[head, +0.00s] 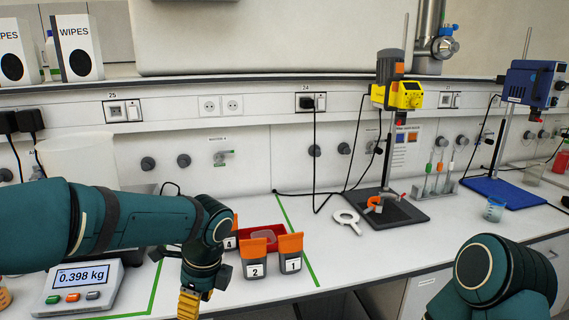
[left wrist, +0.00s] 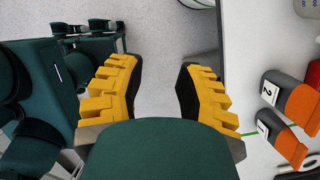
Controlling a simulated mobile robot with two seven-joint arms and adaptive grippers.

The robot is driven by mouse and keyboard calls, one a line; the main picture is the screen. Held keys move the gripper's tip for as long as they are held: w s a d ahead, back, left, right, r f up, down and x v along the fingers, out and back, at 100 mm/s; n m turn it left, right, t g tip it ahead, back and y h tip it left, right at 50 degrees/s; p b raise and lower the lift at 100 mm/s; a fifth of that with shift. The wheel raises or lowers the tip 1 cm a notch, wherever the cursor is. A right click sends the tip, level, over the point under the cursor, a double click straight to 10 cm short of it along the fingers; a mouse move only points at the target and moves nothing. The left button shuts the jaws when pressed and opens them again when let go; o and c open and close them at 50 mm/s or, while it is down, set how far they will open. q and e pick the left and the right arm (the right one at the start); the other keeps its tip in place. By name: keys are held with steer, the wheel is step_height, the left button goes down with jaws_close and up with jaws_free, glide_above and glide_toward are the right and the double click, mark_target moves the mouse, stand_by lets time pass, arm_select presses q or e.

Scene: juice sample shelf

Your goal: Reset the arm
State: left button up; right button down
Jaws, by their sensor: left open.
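My left arm (head: 130,222) reaches in from the left in the head view and bends downward at the wrist. Its yellow-fingered gripper (head: 189,302) points down near the front edge of the bench, left of the numbered containers. In the left wrist view the left gripper (left wrist: 160,88) is open, with nothing between its fingers but grey floor below. My right arm (head: 503,275) shows at the lower right of the head view; its gripper is out of the picture.
Orange-lidded grey containers 2 (head: 255,261) and 1 (head: 290,254) stand right of my left wrist, before a red tray (head: 272,229). A scale (head: 82,285) reading 0.398 kg sits at left. A yellow stirrer (head: 398,95) stands behind.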

arm_select(q)
steer(key=s+d+f+n+h, duration=0.2)
steer(key=d+f+n, duration=0.1)
steer(key=f, duration=0.5)
steer(key=s+d+f+n+h, duration=0.2)
steer(key=d+f+n, duration=0.1)
steer(key=f, duration=0.6)
steer(key=s+f+n+t+h, duration=0.1)
steer(key=s+f+n, duration=0.4)
steer(key=f+n, duration=0.2)
steer(key=s+d+f+n+h, duration=0.1)
steer(key=s+f+n, duration=0.4)
steer(key=f+n, duration=0.2)
steer(key=shift+s+f+n+t+h, duration=0.3)
steer(key=shift+n+t, duration=0.1)
steer(key=shift+n, duration=0.6)
